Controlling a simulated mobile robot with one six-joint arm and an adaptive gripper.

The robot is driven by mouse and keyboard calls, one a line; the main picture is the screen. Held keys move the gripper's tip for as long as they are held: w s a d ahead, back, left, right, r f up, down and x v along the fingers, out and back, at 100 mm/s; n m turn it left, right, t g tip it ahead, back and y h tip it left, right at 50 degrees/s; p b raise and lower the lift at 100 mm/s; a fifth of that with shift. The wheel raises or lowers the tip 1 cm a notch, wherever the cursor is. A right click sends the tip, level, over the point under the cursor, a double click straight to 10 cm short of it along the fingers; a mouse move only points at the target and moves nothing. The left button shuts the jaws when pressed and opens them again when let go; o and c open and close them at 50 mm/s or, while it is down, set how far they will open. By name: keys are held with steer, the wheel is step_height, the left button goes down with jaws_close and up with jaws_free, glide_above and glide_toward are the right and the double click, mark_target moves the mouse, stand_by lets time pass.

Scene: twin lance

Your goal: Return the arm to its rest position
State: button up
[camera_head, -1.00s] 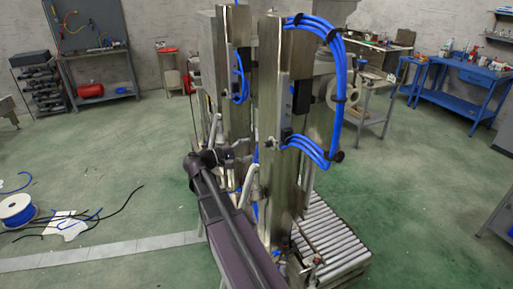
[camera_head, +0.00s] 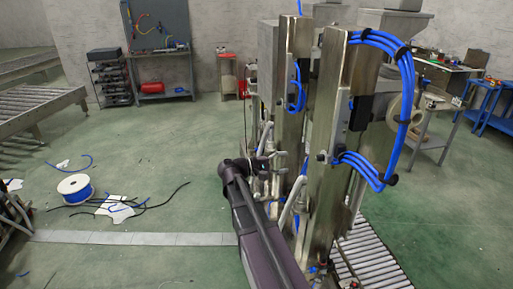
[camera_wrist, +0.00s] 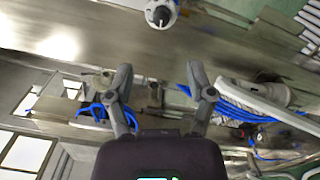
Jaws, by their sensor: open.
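My arm (camera_head: 262,235) reaches forward from the bottom of the head view, with its bent wrist close to the left side of a tall steel machine (camera_head: 327,150). My gripper (camera_wrist: 159,78) shows in the wrist view with its two grey fingers spread apart and nothing between them. In the head view its fingers are too small to make out against the machine. Beyond the fingers in the wrist view are the machine's steel face, a white cylinder with a dark knob (camera_wrist: 161,12) and a pale bent bar (camera_wrist: 265,104) to the right.
Blue hoses (camera_head: 405,95) loop off the machine's right side. A roller conveyor (camera_head: 368,262) lies at its foot. A cable spool (camera_head: 75,188) and loose cables lie on the floor at left. Another conveyor (camera_head: 40,105) stands far left. Green floor between is mostly open.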

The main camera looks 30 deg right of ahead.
steer(key=shift+f, duration=0.1)
steer(key=s+a+f+t+y, duration=0.1)
steer(key=s+a+f+y, duration=0.1)
steer(key=a+f+y, duration=0.4)
steer(key=s+a+f+t+y, duration=0.2)
steer(key=s+a+f+y, duration=0.15)
steer(key=f, duration=0.45)
steer(key=s+a+f+y, duration=0.1)
steer(key=a+y, duration=0.1)
steer(key=a, duration=0.3)
steer(key=s+a+f+y, duration=0.1)
steer(key=a+f+y, duration=0.1)
steer(key=a, duration=0.3)
steer(key=s+a+f+m+t+y, duration=0.1)
steer(key=a+y, duration=0.3)
steer(key=a, duration=0.2)
steer(key=shift+s+f, duration=0.25)
steer(key=shift+f, duration=0.05)
steer(key=shift+c, duration=0.8)
steer(key=shift+a, duration=0.1)
